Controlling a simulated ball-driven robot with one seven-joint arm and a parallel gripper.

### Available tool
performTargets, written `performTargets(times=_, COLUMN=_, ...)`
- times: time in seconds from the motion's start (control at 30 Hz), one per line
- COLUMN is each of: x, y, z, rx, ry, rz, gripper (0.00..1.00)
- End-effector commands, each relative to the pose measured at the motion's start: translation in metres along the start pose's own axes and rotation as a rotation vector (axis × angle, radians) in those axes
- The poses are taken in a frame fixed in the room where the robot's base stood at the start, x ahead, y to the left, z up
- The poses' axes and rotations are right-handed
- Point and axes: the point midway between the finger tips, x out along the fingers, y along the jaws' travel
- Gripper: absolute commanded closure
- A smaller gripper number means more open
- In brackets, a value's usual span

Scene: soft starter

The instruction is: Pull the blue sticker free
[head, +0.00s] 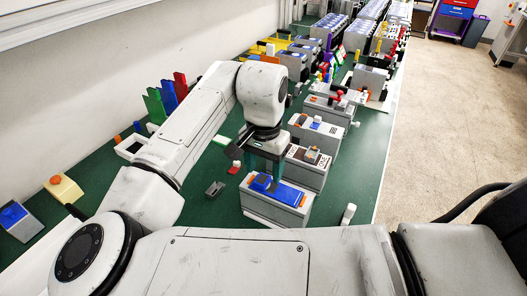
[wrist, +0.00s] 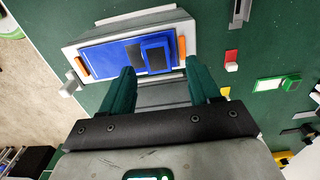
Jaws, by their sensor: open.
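A light grey box (head: 270,207) stands on the green table below my gripper (head: 264,165). A flat blue panel, which looks like the blue sticker (head: 287,195), covers its top between orange end pieces. In the wrist view, the blue panel (wrist: 103,58) carries a raised blue block (wrist: 155,43) with a dark face, right of a dark patch. My gripper (wrist: 160,67) is open, with its two teal fingers apart. Contact cannot be told.
More grey boxes (head: 310,168) stand just behind. A small dark grey part (head: 214,189) and a red-topped block (head: 234,167) lie to the left. A white piece (head: 348,214) is at the right, near the table edge.

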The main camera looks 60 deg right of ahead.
Motion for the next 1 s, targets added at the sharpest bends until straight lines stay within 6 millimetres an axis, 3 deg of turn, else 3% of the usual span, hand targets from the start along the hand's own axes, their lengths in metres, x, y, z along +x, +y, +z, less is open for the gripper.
performTargets(times=0.2, x=0.014, y=0.0, z=0.0, rx=0.001, ry=0.0, rz=0.001, gripper=0.38)
performTargets(times=0.5, x=0.015, y=0.0, z=0.0, rx=0.001, ry=0.001, rz=0.0, gripper=0.39)
performTargets(times=1.0, x=0.015, y=0.0, z=0.0, rx=0.001, ry=0.001, rz=0.0, gripper=0.87)
